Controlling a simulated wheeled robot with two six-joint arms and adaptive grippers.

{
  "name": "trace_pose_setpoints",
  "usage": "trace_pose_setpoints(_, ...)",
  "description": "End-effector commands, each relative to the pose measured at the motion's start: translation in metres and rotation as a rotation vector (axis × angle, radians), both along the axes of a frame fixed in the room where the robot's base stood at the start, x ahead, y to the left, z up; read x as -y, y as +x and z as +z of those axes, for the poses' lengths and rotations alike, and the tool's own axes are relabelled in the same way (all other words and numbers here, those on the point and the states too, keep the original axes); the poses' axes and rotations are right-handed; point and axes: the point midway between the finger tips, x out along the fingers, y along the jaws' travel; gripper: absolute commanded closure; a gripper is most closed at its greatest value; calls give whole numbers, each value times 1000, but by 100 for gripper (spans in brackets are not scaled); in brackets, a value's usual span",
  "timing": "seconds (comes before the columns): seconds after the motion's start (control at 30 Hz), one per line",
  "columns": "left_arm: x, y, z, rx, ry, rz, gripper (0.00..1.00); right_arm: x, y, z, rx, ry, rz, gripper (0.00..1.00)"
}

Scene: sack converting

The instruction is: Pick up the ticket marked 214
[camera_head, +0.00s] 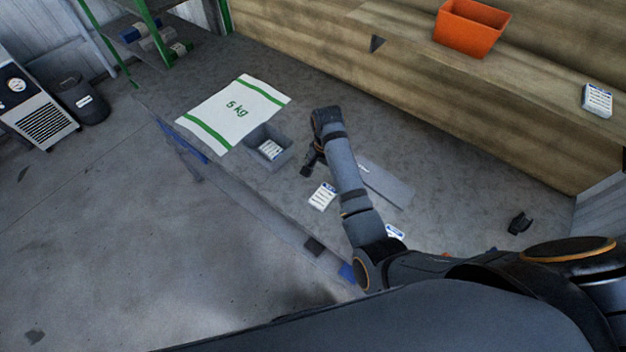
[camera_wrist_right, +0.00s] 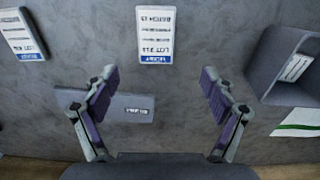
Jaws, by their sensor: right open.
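A white ticket with a blue edge (camera_head: 322,196) lies flat on the bench beside my right gripper (camera_head: 309,163). In the right wrist view this ticket (camera_wrist_right: 155,34) lies ahead of the fingers, roughly centred between them; its lot number is too blurred to read surely. My right gripper (camera_wrist_right: 160,92) is open and empty above the bench. A second ticket (camera_head: 395,231) lies partly behind my right arm; it also shows at upper left in the wrist view (camera_wrist_right: 22,36). Another ticket (camera_head: 270,149) is inside a grey bin (camera_head: 285,158). My left gripper is not in view.
A flat grey plate (camera_head: 392,188) lies under my arm. A white 5 kg sack (camera_head: 222,122) lies left of the bin. An orange bin (camera_head: 470,27) and another ticket (camera_head: 597,100) are on the back ledge. A small black object (camera_head: 519,223) lies at right.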

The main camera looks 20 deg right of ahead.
Motion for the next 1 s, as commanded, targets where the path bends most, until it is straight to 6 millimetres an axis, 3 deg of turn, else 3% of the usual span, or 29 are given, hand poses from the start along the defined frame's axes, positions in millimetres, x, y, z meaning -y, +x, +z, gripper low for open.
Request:
trace_pose_setpoints(0.2,12,-44,1,-64,-15,6,18,1,-2,-25,-5,-2,0,15)
trace_pose_setpoints(0.3,16,-53,2,-76,-20,9,18,1,-1,-42,-4,-2,0,15)
trace_pose_setpoints(0.43,14,-45,3,-65,-18,7,18,0,0,-52,-1,-1,0,15)
trace_pose_setpoints(0.6,11,-12,9,-14,-13,5,18,0,-1,-59,-4,0,1,15)
trace_pose_setpoints(0.67,10,-7,14,-7,-13,4,18,0,0,-68,-4,-1,0,15)
trace_pose_setpoints(0.8,9,-14,15,-18,-12,4,18,1,1,-93,-4,-1,0,15)
trace_pose_setpoints(1.0,9,-33,13,-47,-11,5,18,1,1,-105,0,0,-1,15)
